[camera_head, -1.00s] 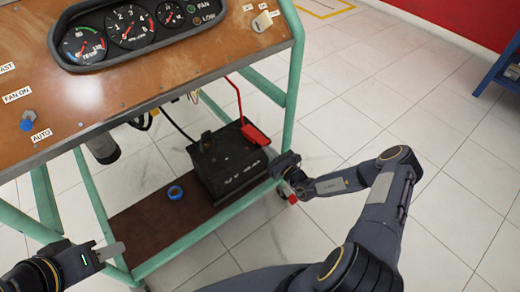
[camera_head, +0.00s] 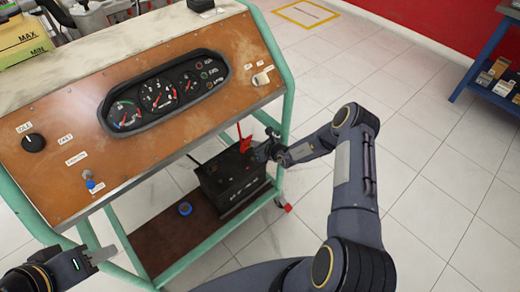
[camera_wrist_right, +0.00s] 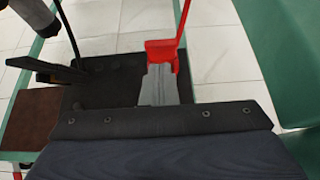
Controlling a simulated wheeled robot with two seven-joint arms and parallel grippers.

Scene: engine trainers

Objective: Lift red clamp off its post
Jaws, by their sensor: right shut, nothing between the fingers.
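The red clamp (camera_head: 243,143) is at the back right of the black battery (camera_head: 230,180), on its red cable; the post under it is hidden. In the right wrist view the red clamp (camera_wrist_right: 160,48) lies just beyond the tips of my right gripper (camera_wrist_right: 159,72), whose grey fingers are together with nothing between them. I cannot tell whether the tips touch the clamp. In the head view my right gripper (camera_head: 258,152) is at the battery's right end. My left gripper (camera_head: 98,255) is at lower left, away from the battery; its finger gap does not show.
The battery stands on the brown lower shelf (camera_head: 155,238) of a green-framed trolley, under the gauge panel (camera_head: 70,130). A blue tape roll (camera_head: 185,208) lies on the shelf. A green trolley post (camera_wrist_right: 285,60) is close on the right. Black cable parts (camera_wrist_right: 62,72) are at left.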

